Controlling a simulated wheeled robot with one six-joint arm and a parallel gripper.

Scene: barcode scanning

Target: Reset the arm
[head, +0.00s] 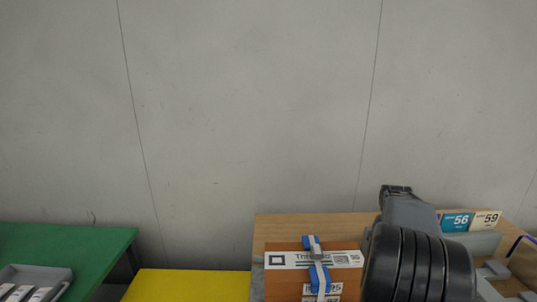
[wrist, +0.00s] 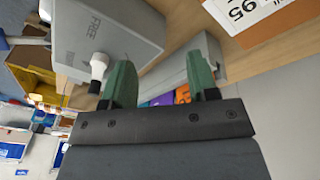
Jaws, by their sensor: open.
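My gripper (wrist: 160,80) shows in the wrist view with its two green fingers spread apart and nothing between them. Beyond the fingers are a grey box marked FREE (wrist: 105,35) and a grey bin (wrist: 212,58) on a wooden table. My dark arm fills the lower right of the head view; I cannot make out the fingers there. A brown box (head: 288,284) with white labels lies on the wooden table (head: 285,228), left of my arm. A blue and grey object (head: 317,265) lies over it.
A green table (head: 70,245) with a grey tray (head: 48,276) stands at the left. A yellow surface (head: 190,284) lies between the tables. Number cards 56 (head: 455,222) and 59 (head: 486,220) stand right of my arm. The grey wall behind is bare.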

